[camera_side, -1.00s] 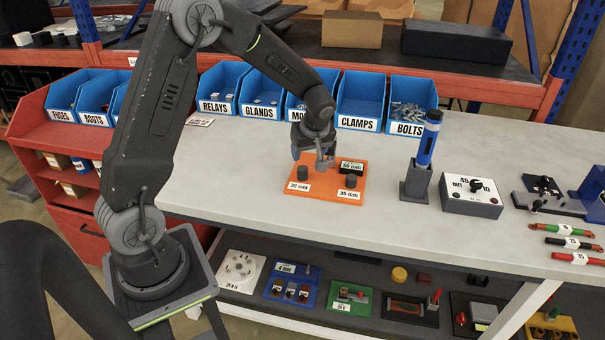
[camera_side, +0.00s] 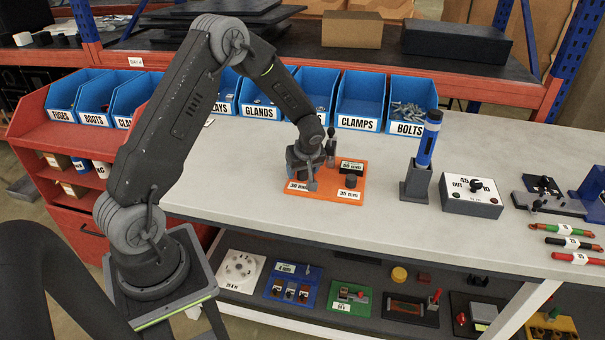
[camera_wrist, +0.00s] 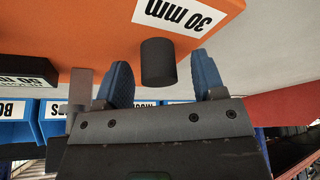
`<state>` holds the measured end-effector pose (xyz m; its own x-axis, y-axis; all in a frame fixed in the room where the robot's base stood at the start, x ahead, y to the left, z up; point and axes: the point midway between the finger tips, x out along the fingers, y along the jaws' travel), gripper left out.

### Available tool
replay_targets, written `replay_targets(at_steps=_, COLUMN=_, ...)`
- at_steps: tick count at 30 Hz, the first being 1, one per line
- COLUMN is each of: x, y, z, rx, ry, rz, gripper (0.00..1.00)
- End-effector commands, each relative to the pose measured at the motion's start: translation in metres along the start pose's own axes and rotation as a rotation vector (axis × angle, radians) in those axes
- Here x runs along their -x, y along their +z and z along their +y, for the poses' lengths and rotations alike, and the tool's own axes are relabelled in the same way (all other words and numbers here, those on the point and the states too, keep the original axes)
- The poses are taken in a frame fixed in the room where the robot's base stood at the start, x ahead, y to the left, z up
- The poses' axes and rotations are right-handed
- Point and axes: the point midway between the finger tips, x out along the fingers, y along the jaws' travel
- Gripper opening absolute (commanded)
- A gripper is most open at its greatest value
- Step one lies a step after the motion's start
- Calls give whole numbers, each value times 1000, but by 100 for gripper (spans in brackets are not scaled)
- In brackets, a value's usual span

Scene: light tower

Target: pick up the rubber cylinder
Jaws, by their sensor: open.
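A dark grey rubber cylinder (camera_wrist: 156,63) stands on the orange plate (camera_wrist: 90,30) by the "30 mm" label (camera_wrist: 180,14). My gripper (camera_wrist: 161,72) is open, with one blue finger on each side of this cylinder. A gap shows at each finger, so neither seems to touch it. In the side view my gripper (camera_side: 305,182) is low over the left part of the orange plate (camera_side: 328,187) and hides the 30 mm cylinder.
The 50 mm label block (camera_side: 351,167) is at the plate's back right. A blue pen-like tool in a grey stand (camera_side: 415,186) and a dial box (camera_side: 473,196) stand farther right. Blue bins (camera_side: 360,100) line the back. The bench in front of the plate is clear.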

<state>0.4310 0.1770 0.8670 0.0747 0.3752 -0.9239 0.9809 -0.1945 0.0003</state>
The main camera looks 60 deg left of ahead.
Motion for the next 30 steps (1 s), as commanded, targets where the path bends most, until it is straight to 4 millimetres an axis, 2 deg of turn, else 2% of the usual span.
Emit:
replay_targets(at_steps=2, x=0, y=0, z=0, rx=0, ry=0, rz=0, gripper=61)
replay_targets(at_steps=18, x=1, y=0, z=0, rx=0, ry=0, rz=0, gripper=10)
replay_targets(at_steps=26, x=2, y=0, z=0, rx=0, ry=0, rz=0, gripper=10)
replay_targets(at_steps=30, x=9, y=-4, z=0, rx=1, ry=1, rz=1, gripper=10)
